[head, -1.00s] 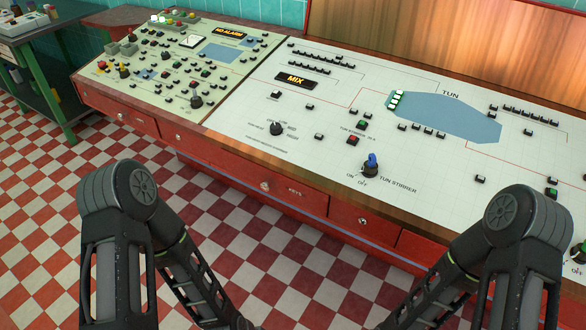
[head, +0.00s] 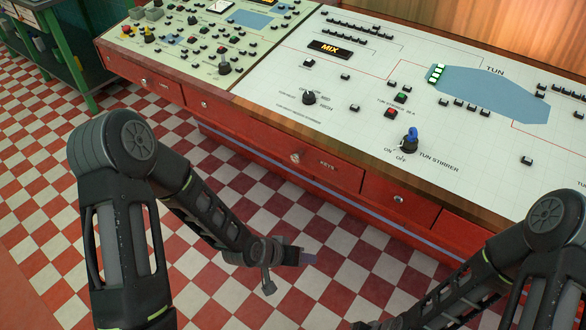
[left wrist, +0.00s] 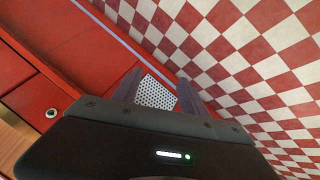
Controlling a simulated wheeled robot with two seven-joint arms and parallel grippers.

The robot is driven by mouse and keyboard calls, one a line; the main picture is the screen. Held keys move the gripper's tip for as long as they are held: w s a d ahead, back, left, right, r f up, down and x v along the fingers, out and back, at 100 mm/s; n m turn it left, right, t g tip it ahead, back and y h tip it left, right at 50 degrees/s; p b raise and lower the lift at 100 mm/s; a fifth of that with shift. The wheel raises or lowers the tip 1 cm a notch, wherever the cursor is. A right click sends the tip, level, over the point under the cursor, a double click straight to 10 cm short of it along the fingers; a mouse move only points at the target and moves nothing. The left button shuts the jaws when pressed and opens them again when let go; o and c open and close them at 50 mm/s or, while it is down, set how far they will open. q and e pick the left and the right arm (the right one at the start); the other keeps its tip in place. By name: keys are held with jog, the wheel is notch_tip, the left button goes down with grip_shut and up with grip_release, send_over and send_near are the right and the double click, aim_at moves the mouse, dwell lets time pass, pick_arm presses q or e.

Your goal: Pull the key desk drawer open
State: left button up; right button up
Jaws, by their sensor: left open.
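The key drawer (head: 340,176) is a red front marked KEYS in the desk below the white panel, in the head view. Its front looks flush with the desk. Its round metal knob (head: 295,157) is left of the label. My left gripper (head: 309,258) is below the drawer, over the checkered floor, apart from the knob. In the left wrist view its two fingers (left wrist: 158,92) are spread with nothing held between them. A red drawer front with a knob (left wrist: 50,113) shows at the left there; I cannot tell which drawer.
Other red drawers with knobs flank it, one at the right (head: 398,199) and one at the far left (head: 145,82). The control panel (head: 290,70) with switches and dials lies above. A green table (head: 75,70) stands at the far left. The floor before the desk is clear.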

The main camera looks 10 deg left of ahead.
pick_arm(q)
jog(key=w+a+r+m+t+b, duration=0.1)
jog(key=w+a+r+t+b, duration=0.15)
jog(key=w, duration=0.35)
jog(key=w+a+r+m+t+b, duration=0.1)
jog(key=w+a+r+t+b, duration=0.1)
jog(key=w+a+r, duration=0.35)
jog(key=m+t+b, duration=0.2)
jog(key=m+t, duration=0.1)
send_near(294, 158)
jog(key=w, duration=0.1)
jog(key=shift+w+d+g, duration=0.15)
jog(key=shift+w+g, duration=0.05)
jog(key=shift+g, duration=0.05)
pick_arm(e)
notch_tip(294, 158, down, 9)
jog(key=shift+f, duration=0.15)
pick_arm(q)
jog(key=b+x, duration=0.1)
jog(key=x, duration=0.6)
jog(key=shift+w+d+f, duration=0.15)
jog(key=shift+w+d, duration=0.05)
jog(key=shift+w, duration=0.15)
pick_arm(e)
jog(key=shift+f, duration=0.5)
pick_arm(q)
jog(key=shift+c, duration=0.4)
grip_shut()
